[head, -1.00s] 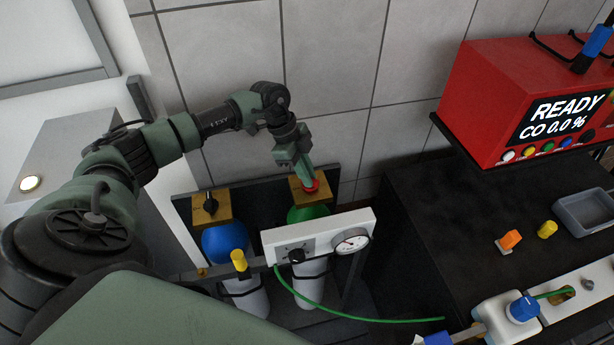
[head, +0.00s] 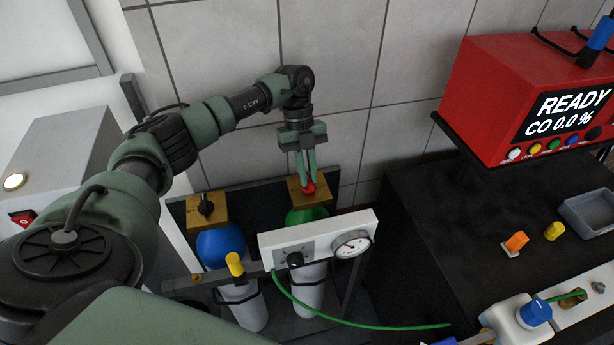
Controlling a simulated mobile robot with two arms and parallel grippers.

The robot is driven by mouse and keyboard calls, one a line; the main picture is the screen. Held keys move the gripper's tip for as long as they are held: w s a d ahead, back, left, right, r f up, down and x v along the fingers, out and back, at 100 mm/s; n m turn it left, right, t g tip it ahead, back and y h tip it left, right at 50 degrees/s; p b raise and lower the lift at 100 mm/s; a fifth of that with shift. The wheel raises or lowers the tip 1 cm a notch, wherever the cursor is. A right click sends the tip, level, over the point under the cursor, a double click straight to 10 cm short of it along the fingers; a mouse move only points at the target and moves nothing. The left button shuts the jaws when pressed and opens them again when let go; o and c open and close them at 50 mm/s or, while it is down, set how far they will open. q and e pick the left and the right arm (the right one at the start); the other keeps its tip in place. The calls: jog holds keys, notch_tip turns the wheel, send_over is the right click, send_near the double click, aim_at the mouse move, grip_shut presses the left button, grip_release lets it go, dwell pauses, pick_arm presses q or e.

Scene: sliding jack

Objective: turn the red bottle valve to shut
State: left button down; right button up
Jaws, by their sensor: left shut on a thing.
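The red bottle valve (head: 308,188) sits on the brass block (head: 296,200) above the green-shouldered bottle (head: 306,215). My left gripper (head: 306,180) comes down on it from above, its two fingers closed around the red knob. The fingers hide part of the knob, so its turn angle cannot be read. My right gripper (head: 462,341) is only doubtfully in view at the bottom edge, by a white block with a blue knob; its fingers cannot be made out.
A blue-shouldered bottle (head: 220,246) with a black valve (head: 205,207) stands to the left. A white panel (head: 318,238) with a gauge (head: 352,244) is in front. A green hose (head: 360,326) runs right. The red analyser (head: 530,95) reads READY, CO 0.0 %.

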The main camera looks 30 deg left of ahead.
pick_arm(q)
jog(key=shift+d+m, duration=0.1)
jog(key=shift+m, duration=0.6)
jog(key=c, duration=1.5)
grip_release()
jog(key=shift+o, duration=0.2)
notch_tip(320, 180, up, 11)
jog(key=b, duration=0.3)
notch_tip(320, 180, up, 9)
jog(key=p, duration=0.2)
send_over(308, 178)
jog(key=shift+d+f, duration=0.1)
